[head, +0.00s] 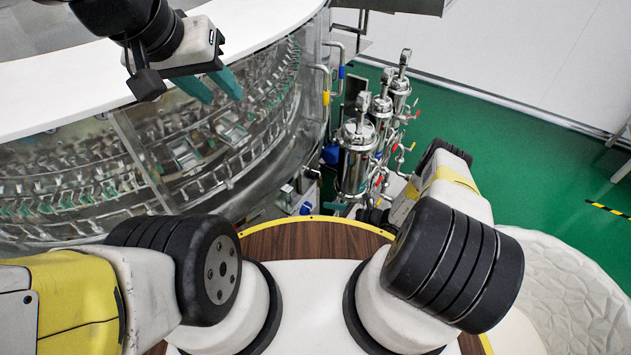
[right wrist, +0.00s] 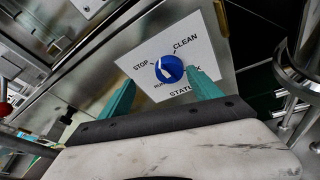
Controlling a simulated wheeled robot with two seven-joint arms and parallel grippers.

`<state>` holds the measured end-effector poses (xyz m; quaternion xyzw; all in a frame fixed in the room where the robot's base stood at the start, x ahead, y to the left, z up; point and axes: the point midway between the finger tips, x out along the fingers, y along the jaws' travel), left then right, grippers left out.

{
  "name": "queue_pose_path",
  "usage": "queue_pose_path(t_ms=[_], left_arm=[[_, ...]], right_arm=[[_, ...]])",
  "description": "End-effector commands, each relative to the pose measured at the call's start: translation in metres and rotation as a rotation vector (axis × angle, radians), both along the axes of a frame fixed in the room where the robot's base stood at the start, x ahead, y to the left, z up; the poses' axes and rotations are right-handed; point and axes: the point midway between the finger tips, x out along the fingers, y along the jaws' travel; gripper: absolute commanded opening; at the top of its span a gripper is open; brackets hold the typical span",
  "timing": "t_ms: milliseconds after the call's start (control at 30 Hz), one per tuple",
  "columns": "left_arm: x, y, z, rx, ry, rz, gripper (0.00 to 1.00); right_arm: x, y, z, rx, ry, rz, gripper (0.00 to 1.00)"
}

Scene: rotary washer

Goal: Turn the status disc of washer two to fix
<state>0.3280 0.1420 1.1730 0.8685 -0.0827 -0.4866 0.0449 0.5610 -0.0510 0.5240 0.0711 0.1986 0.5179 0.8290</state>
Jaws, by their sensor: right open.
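The blue status disc (right wrist: 169,69) shows in the right wrist view on a white label plate (right wrist: 205,42). STOP is printed at its left, CLEAN at its upper right and STATUS below. The other labels are partly hidden by the disc and a finger. A white pointer mark on the disc slants from upper left to lower right; I cannot tell which end points. My right gripper (right wrist: 160,78) is open, its teal fingers on either side of the disc; contact is unclear. In the head view my right gripper is hidden behind my arm. My left gripper (head: 212,85) is open and empty at upper left.
The large round washer (head: 200,160) with clear walls and a white top (head: 270,18) fills the left of the head view. Several steel filter housings (head: 357,160) with pipes stand at centre.

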Motion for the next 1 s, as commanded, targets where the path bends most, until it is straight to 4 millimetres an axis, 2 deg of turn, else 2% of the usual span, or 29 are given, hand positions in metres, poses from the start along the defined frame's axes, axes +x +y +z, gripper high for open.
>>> queue_pose_path(t_ms=[33, 200, 400, 500, 733, 1000], left_arm=[[0.000, 0.000, 0.000, 0.000, 0.000, 0.000, 0.36], [0.000, 0.000, 0.000, 0.000, 0.000, 0.000, 0.36], [0.000, 0.000, 0.000, 0.000, 0.000, 0.000, 0.36], [0.000, 0.000, 0.000, 0.000, 0.000, 0.000, 0.36], [0.000, 0.000, 0.000, 0.000, 0.000, 0.000, 0.36], [0.000, 0.000, 0.000, 0.000, 0.000, 0.000, 0.36]], right_arm=[[-0.005, 0.007, 0.000, -0.026, -0.081, 0.006, 0.73], [-0.014, 0.013, -0.001, -0.171, -0.391, 0.001, 0.73], [-0.022, 0.006, -0.007, -0.407, -0.706, 0.004, 0.73], [-0.024, 0.001, -0.010, -0.505, -0.811, 0.013, 0.73], [-0.021, -0.001, -0.013, -0.598, -0.905, 0.026, 0.73], [0.004, 0.028, -0.025, -0.597, -0.907, 0.028, 0.73]])
